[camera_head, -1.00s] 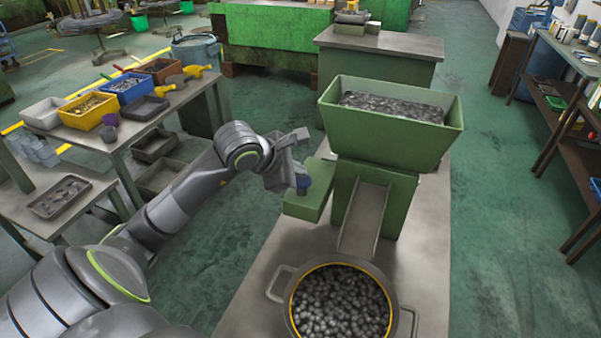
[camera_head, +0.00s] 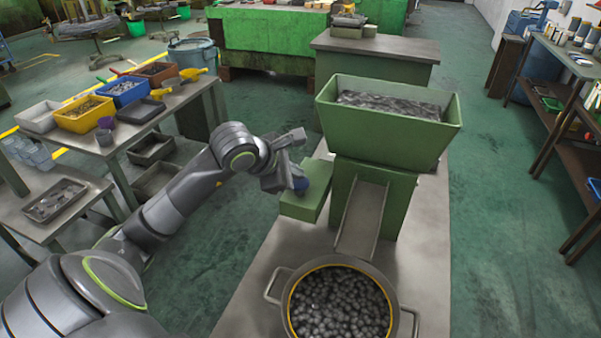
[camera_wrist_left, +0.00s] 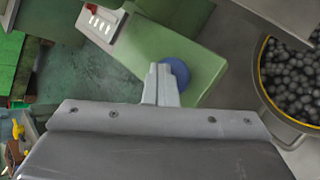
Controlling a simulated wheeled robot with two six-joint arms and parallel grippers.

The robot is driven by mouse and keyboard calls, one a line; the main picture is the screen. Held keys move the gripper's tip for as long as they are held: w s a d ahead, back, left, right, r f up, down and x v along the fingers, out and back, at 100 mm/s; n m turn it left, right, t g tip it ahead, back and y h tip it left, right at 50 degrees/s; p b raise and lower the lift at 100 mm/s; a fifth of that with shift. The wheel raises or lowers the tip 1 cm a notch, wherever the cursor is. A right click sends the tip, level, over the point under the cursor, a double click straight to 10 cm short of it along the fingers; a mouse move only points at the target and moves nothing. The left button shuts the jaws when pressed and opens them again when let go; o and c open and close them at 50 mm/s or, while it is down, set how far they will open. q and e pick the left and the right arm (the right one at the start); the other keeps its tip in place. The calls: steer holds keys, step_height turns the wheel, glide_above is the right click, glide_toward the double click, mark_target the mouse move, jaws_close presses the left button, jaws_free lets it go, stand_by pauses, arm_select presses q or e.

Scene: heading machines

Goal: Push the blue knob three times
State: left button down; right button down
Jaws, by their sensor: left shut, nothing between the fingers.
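The blue knob (camera_head: 301,184) sits on top of the green block (camera_head: 305,205) at the left side of the green machine (camera_head: 372,205). In the left wrist view the round blue knob (camera_wrist_left: 177,73) is partly hidden behind my fingers, on the green block (camera_wrist_left: 205,62). My left gripper (camera_head: 297,182) is shut and empty, with its fingertips over or at the knob; I cannot tell whether they touch it. In the left wrist view the closed fingers (camera_wrist_left: 160,72) overlap the knob's left part. My right gripper is not in view.
The machine has a green hopper (camera_head: 388,128) of dark metal pieces above and a metal chute (camera_head: 362,220) leading down to a pot (camera_head: 280,292) full of round pieces. A side table with several bins (camera_head: 84,114) stands at the left.

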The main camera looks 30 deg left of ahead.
mark_target(295, 182)
arm_select(q)
steer(key=shift+a+r, duration=0.1)
steer(key=shift+r, duration=0.15)
steer(key=shift+r+p, duration=1.15)
steer(key=shift+r, duration=1.9)
steer(key=shift+f, duration=0.1)
